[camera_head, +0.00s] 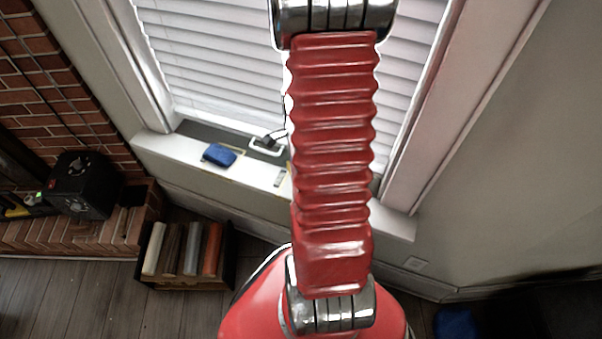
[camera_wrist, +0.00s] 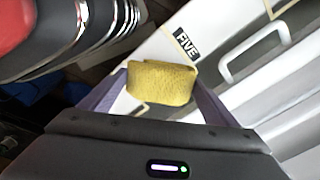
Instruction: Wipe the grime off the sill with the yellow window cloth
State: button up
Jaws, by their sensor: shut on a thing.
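The yellow window cloth (camera_wrist: 162,82) is folded between the two fingers of my gripper (camera_wrist: 162,93) in the wrist view. My gripper is shut on it. The white window sill (camera_wrist: 148,55) lies behind the cloth; I cannot tell whether the cloth touches it. In the head view the sill (camera_head: 160,148) runs under the window, and my red arm hides its middle. My gripper and the yellow cloth are hidden there. I cannot make out grime for certain on the visible parts of the sill.
A blue folded thing (camera_head: 219,154) lies on the sill's left part. A dark label reading FIVE (camera_wrist: 186,43) and a white handle (camera_wrist: 268,45) show near the cloth. A black box (camera_head: 83,186) and a crate of rolls (camera_head: 185,284) stand at lower left.

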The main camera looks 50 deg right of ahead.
jog(key=shift+r, duration=1.55)
jog(key=w+a+r+n, duration=0.2)
jog(key=w+a+n, duration=0.35)
jog(key=w, duration=0.25)
jog(key=w+a+r+n, duration=0.3)
jog(key=w+a+n, duration=0.2)
jog(key=w+n, duration=0.3)
jog(key=w+a+r+n, duration=0.2)
jog(key=w+a+n, duration=0.3)
jog(key=a, duration=0.3)
jog(key=w+a+r+n, duration=0.2)
jog(key=w+a+n, duration=0.3)
jog(key=a, duration=0.2)
jog(key=shift+w+a+r, duration=0.25)
jog(key=shift+w+a, duration=0.1)
